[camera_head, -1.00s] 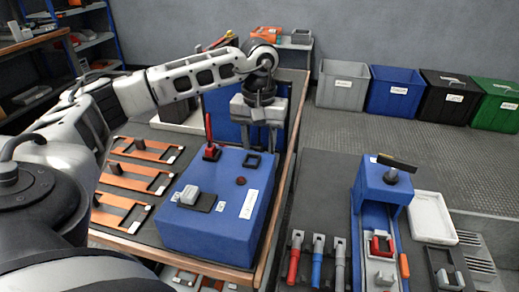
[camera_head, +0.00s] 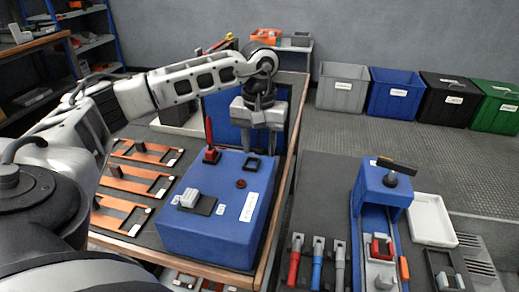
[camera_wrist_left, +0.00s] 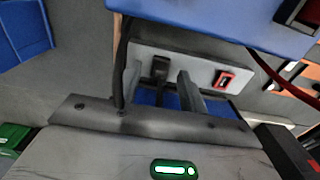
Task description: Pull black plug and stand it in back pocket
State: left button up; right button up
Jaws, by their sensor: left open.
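My left gripper (camera_head: 259,143) is open, pointing down behind the far side of the blue box (camera_head: 205,245). In the left wrist view its two fingers (camera_wrist_left: 157,88) stand on either side of a black plug (camera_wrist_left: 160,67). The plug sits on a pale grey panel on the box. I cannot tell whether the fingers touch it. The head view hides the plug behind the box and gripper. On the box top, an empty black square frame (camera_head: 253,163), which looks like the back pocket, lies near the rear edge. My right gripper is not in view.
A red upright lever (camera_head: 210,150) stands at the box's rear left. A red-framed part (camera_wrist_left: 223,79) is beside the plug. Orange plates (camera_head: 130,180) lie left of the box.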

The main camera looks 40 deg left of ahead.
pick_arm(q)
jog(key=shift+c, duration=0.3)
grip_shut()
jog(key=shift+r, duration=0.15)
jog(key=shift+r+p, duration=2.6)
jog(key=shift+r, duration=0.3)
